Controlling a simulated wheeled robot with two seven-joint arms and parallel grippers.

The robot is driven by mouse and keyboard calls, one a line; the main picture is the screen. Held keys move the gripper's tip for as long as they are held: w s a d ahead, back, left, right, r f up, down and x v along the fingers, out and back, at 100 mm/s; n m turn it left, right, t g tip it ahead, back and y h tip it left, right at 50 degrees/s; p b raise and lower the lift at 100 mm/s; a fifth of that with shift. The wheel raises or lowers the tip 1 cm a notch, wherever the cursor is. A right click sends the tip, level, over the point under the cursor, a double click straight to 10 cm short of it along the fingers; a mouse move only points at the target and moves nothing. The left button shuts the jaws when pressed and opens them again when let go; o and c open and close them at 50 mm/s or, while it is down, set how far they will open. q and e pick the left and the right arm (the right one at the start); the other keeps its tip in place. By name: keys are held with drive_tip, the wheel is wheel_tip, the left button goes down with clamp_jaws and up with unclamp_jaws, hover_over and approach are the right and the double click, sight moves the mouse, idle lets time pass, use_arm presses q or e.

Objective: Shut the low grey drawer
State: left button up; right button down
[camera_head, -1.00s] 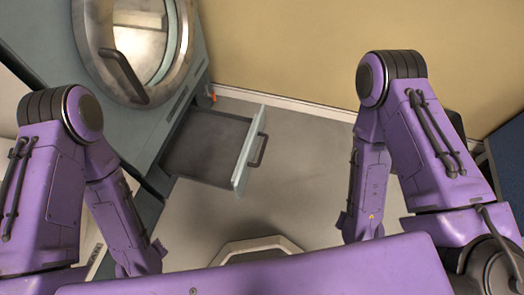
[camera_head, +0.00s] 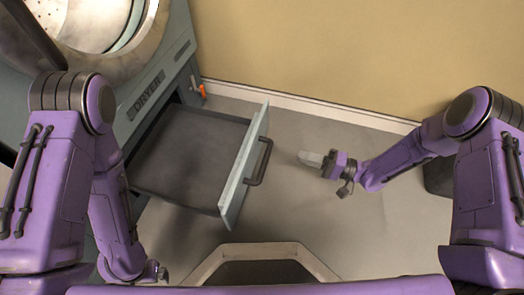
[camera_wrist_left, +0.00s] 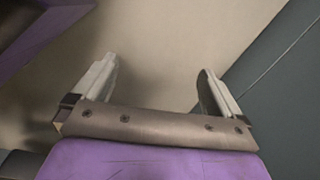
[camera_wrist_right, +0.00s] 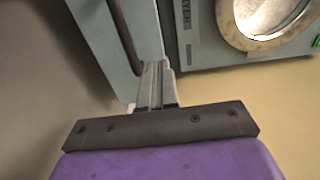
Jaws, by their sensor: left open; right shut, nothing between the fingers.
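The low grey drawer (camera_head: 190,150) stands pulled out at the base of the dryer (camera_head: 150,85), and its inside looks empty. Its front panel (camera_head: 243,165) carries a dark bar handle (camera_head: 262,162). My right gripper (camera_head: 303,156) is shut and empty, a short way to the right of the handle and pointing toward it. The right wrist view shows its closed fingers (camera_wrist_right: 156,78) with the drawer front (camera_wrist_right: 120,40) ahead. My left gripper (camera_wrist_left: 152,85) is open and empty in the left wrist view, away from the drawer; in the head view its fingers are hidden.
The dryer's round door (camera_head: 85,25) is at the upper left. A tan wall with a white skirting board (camera_head: 310,108) runs behind. A small orange part (camera_head: 202,90) sits by the dryer's corner. Grey floor (camera_head: 320,215) lies clear right of the drawer.

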use_arm(q)
drive_tip(key=w+a+f+t+b, duration=0.1)
drive_tip(key=w+f, duration=0.1)
drive_tip(key=w+a+f+t+y+b, duration=0.1)
drive_tip(key=w+a+f+b, duration=0.1)
drive_tip(key=shift+a+f+t, duration=0.25)
drive_tip(key=shift+a+t, duration=0.05)
use_arm(e)
approach(252, 146)
drive_tip(key=shift+g, duration=0.3)
drive_tip(key=x, duration=0.5)
drive_tip(key=shift+w+a, duration=0.3)
drive_tip(key=shift+w, duration=0.05)
use_arm(q)
drive_tip(key=shift+w+a+f, duration=0.1)
drive_tip(key=shift+w+a, duration=0.05)
drive_tip(key=shift+w, duration=0.1)
use_arm(e)
drive_tip(key=shift+w+a+r, duration=0.1)
drive_tip(key=shift+w+a, duration=0.05)
drive_tip(key=shift+a, duration=0.35)
drive_tip(key=shift+a, duration=0.1)
